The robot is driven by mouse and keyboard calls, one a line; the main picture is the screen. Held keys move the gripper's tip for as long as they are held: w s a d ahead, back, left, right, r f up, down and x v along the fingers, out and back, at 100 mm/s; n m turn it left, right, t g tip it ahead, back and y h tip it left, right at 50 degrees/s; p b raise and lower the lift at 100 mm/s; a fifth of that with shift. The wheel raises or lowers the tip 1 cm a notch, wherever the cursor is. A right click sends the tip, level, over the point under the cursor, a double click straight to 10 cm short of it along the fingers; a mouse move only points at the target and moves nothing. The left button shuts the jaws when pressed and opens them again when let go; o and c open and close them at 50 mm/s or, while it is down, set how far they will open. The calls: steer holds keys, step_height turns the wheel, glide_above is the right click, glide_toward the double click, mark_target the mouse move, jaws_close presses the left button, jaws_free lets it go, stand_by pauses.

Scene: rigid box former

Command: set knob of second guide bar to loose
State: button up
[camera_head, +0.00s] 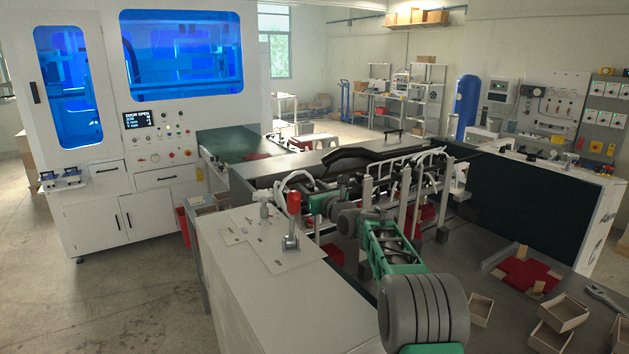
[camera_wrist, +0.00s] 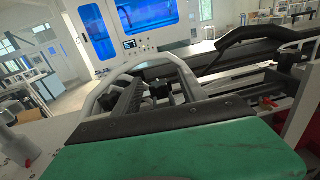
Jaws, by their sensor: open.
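My arm reaches from the lower middle of the head view to the box former, and my gripper (camera_head: 303,187) is at its near left end, beside the red-handled lever. In the wrist view, my green hand body (camera_wrist: 180,150) fills the bottom, with pale curved parts of the gripper (camera_wrist: 145,72) above it. The jaws are open and nothing shows held. Beyond them lie a dark ribbed bar (camera_wrist: 125,100) and dark knob-like parts (camera_wrist: 160,89). I cannot tell which is the second guide bar's knob, or its setting. White posts (camera_head: 367,195) and rails stand right of my gripper.
A red-handled lever (camera_head: 293,205) and a grey knob (camera_head: 264,198) stand on the white cabinet (camera_head: 240,270). A black curved arm (camera_head: 360,157) spans the machine behind. Open small boxes (camera_head: 565,312) and a red cross-shaped blank (camera_head: 524,271) lie at right.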

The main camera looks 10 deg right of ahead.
steer(key=shift+w+a, duration=0.2)
steer(key=shift+w, duration=0.3)
steer(key=shift+c, duration=0.4)
jaws_close()
